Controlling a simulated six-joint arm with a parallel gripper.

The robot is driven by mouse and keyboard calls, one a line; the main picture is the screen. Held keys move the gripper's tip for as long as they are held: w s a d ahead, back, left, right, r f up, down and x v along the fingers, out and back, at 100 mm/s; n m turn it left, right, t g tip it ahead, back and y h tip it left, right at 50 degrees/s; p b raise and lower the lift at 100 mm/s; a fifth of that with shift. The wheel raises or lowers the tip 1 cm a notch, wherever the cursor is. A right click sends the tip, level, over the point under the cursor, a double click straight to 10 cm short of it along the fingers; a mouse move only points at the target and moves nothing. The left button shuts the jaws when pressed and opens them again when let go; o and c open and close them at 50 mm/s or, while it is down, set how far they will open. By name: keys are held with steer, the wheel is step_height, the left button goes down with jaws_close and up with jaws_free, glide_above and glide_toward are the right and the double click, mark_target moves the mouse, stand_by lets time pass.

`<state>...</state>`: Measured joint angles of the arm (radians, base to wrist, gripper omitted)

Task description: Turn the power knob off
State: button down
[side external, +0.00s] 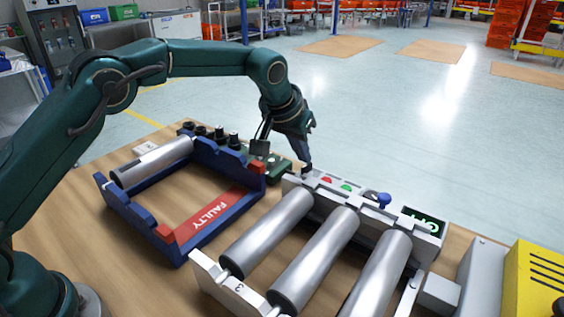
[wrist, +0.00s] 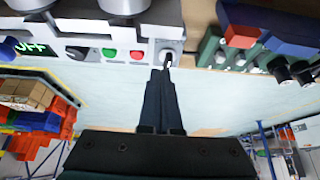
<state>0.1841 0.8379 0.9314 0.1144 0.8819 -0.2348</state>
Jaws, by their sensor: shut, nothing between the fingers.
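The grey control panel (side external: 322,188) runs along the far side of the roller conveyor. At its left end in the side view, my gripper (side external: 306,168) points down, fingers together, with its tips at the panel. In the wrist view my gripper (wrist: 168,64) is at a knob on a pale square plate (wrist: 170,47). The tips overlap this knob and partly hide it; I cannot tell whether they touch. A red button (wrist: 137,54), a green button (wrist: 109,52) and a black knob (wrist: 79,53) sit beside it. The display (side external: 424,220) shows green letters that look like OFF.
Metal rollers (side external: 268,232) lie in front of the panel. A blue rack (side external: 138,212) with a red FAULTY strip (side external: 210,214) holds one roller at left. A green fixture with black knobs (wrist: 281,67) stands close beside the panel. A yellow box (side external: 535,285) is at far right.

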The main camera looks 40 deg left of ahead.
mark_target(307, 170)
steer(key=shift+r, duration=0.75)
steer(key=shift+a, duration=0.1)
steer(key=shift+w+a+f, duration=0.1)
steer(key=shift+a+f, duration=0.35)
steer(key=shift+f, duration=0.55)
steer(key=shift+a+f, duration=0.4)
steer(key=shift+f, duration=0.65)
steer(key=shift+w+a+f, duration=0.1)
steer(key=shift+a+f, duration=0.35)
steer(key=shift+f, duration=0.55)
steer(key=shift+w+d, duration=0.15)
steer(key=shift+w, duration=0.05)
steer(key=shift+s+d, duration=0.1)
steer(key=shift+d, duration=0.8)
